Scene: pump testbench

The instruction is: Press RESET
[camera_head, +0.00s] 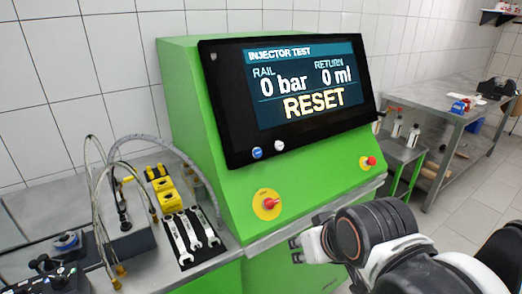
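The green test bench (185,95) carries a tilted black display panel (225,110). Its screen (305,80) reads INJECTOR TEST, RAIL 0 bar, RETURN 0 ml, with RESET in large yellow letters. Below the screen, on the panel's lower bezel, are a blue button (257,153) and a white button (279,145); I cannot read any labels on them. A red knob on a round yellow plate (266,204) sits on the green front, with a second red knob (371,161) farther right. My gripper (298,246) is in front of the bench, low and right of the first knob, apart from the buttons. Its finger opening is not clear.
Left, a grey worktop holds wrenches on a black mat (184,258), yellow blocks (162,190) and hoses (100,215). A metal table (440,110) stands at the right back. White bottles (413,134) stand beside the bench. The space before the display is clear.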

